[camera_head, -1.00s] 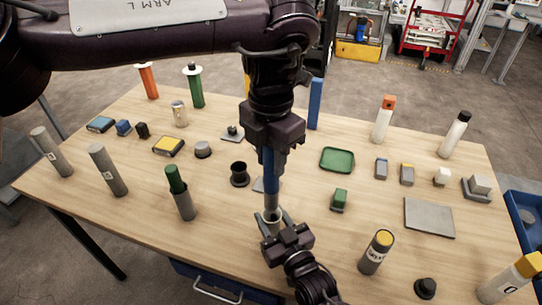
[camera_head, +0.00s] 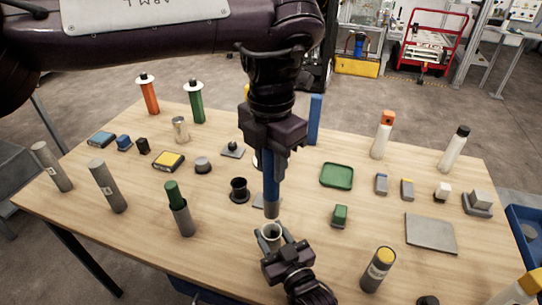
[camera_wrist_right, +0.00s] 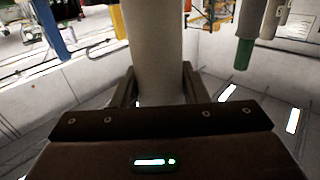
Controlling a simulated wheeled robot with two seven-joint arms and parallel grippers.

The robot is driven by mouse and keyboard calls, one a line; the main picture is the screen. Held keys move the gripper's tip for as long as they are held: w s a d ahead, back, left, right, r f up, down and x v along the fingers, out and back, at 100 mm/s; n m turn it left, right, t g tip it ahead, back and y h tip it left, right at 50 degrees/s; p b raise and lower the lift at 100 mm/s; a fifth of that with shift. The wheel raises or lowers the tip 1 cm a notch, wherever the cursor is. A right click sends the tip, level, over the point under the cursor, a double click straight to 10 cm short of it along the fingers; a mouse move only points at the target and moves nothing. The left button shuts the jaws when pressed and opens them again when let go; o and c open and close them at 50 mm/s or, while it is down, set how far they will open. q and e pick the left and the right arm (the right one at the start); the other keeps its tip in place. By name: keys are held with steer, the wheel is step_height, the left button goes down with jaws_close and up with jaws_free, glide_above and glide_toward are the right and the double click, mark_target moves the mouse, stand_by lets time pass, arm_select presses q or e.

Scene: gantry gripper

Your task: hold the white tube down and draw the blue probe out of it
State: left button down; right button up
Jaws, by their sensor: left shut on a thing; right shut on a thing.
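The blue probe (camera_head: 270,185) hangs upright under my left gripper (camera_head: 272,150), which is shut on its upper part. Its grey lower end shows in full, just above the mouth of the white tube (camera_head: 270,238), with a small gap between them. The tube stands near the table's front edge, its open mouth facing up. My right gripper (camera_head: 282,248) is shut on the tube from the front. In the right wrist view the pale tube (camera_wrist_right: 155,50) rises between the two fingers. The tube's foot is hidden behind my right gripper.
A black cup-like holder (camera_head: 239,190) stands just left of the probe. A grey tube with a green probe (camera_head: 179,210) is farther left. A green tray (camera_head: 337,175), a green block (camera_head: 340,215) and a yellow-topped cylinder (camera_head: 378,268) are to the right. A blue post (camera_head: 315,120) stands behind.

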steer(key=o, duration=1.1)
steer(key=shift+c, duration=0.2)
